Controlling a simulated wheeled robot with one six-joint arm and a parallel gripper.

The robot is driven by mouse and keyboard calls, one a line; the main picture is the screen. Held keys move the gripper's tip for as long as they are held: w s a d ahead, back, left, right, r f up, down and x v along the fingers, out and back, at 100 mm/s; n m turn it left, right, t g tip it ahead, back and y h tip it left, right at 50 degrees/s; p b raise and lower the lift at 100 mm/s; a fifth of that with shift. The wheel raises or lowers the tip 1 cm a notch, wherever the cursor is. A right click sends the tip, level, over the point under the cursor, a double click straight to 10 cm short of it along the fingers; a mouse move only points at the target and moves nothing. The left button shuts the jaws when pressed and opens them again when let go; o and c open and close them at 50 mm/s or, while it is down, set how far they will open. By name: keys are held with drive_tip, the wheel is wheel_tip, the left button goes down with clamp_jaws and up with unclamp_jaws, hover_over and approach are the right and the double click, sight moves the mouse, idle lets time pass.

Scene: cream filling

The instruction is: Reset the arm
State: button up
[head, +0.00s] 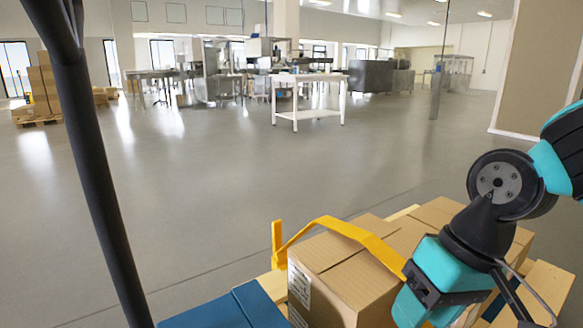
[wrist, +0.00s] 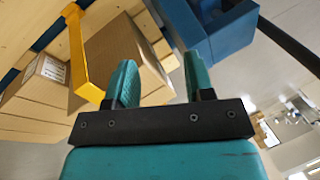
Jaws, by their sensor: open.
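My teal and black arm comes in from the right in the head view and bends down over several cardboard boxes (head: 345,268). My gripper (wrist: 158,75) shows in the wrist view with its two teal fingers apart and nothing between them. In the head view the fingertips are hidden or out of frame. The boxes also show in the wrist view (wrist: 122,50), beyond and to the left of the fingers.
A yellow curved bar (head: 345,230) passes over the boxes. A blue block (head: 225,312) lies at the bottom. A dark post (head: 92,160) stands at left. A white table (head: 308,80) stands far off, with open grey floor (head: 230,190) before it.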

drive_tip(key=s+a+r+n, duration=0.1)
drive_tip(key=s+r+n, duration=0.25)
drive_tip(key=s, duration=0.45)
wheel_tip(320, 180, up, 36)
drive_tip(key=p, duration=3.7)
drive_tip(key=shift+w+a+r, duration=0.15)
drive_tip(key=shift+w+a, duration=0.05)
drive_tip(key=shift+w, duration=0.25)
